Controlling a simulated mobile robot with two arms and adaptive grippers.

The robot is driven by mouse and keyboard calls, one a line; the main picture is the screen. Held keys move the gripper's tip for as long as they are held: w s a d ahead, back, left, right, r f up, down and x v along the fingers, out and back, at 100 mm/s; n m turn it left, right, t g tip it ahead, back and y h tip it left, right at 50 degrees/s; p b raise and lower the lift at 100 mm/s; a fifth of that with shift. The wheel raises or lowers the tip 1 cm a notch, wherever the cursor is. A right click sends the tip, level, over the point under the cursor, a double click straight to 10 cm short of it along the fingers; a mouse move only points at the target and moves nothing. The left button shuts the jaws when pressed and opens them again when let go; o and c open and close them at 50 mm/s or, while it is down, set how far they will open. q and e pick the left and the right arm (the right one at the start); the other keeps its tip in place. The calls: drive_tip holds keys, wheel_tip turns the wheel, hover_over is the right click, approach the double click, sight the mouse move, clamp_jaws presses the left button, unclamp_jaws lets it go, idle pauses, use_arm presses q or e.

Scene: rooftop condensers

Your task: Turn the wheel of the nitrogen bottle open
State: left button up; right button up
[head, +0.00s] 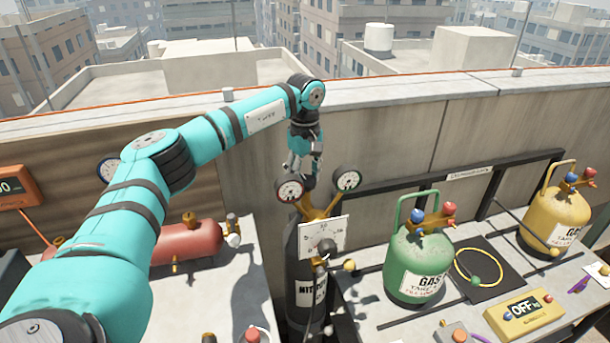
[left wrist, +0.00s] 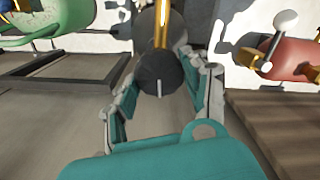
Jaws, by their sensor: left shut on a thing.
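The dark nitrogen bottle (head: 304,268) stands upright at the middle of the head view, with brass fittings and two round gauges, left (head: 289,188) and right (head: 347,179), at its top. My left gripper (head: 306,178) reaches down from above, between the gauges. In the left wrist view, a dark round wheel (left wrist: 160,74) with a white mark sits between the fingers of the left gripper (left wrist: 162,92), which is shut on it. A brass stem (left wrist: 162,25) shows beyond the wheel. In the head view the wheel is mostly hidden by the gripper. My right gripper is not in view.
A white scale plate (head: 322,236) is in front of the bottle's neck. A green gas bottle (head: 417,262) and a yellow one (head: 556,217) stand to the right, a red tank (head: 188,242) lies left. A concrete parapet (head: 400,135) runs behind.

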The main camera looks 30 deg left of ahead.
use_arm(q)
drive_tip(key=n+p, duration=0.1)
drive_tip(key=n, duration=0.3)
drive_tip(key=shift+r, duration=0.1)
drive_tip(key=n+p, duration=0.1)
drive_tip(key=n, duration=0.3)
drive_tip(key=shift+s+n+p, duration=0.1)
drive_tip(key=shift+n+p, duration=0.2)
drive_tip(key=n+p, duration=0.1)
drive_tip(key=n, duration=0.3)
drive_tip(key=shift+n, duration=0.3)
drive_tip(key=n, duration=0.4)
drive_tip(key=shift+p, duration=0.35)
drive_tip(key=n, duration=0.5)
drive_tip(key=shift+d+p, duration=0.1)
drive_tip(key=shift+p, duration=0.3)
drive_tip(key=n, duration=0.3)
drive_tip(key=shift+n+p, duration=0.3)
drive_tip(key=shift+p, duration=0.05)
drive_tip(key=n+p, duration=0.1)
drive_tip(key=n, duration=0.4)
drive_tip(key=shift+d, duration=0.1)
drive_tip(key=shift+n+p, duration=0.3)
drive_tip(key=shift+n, duration=1.9)
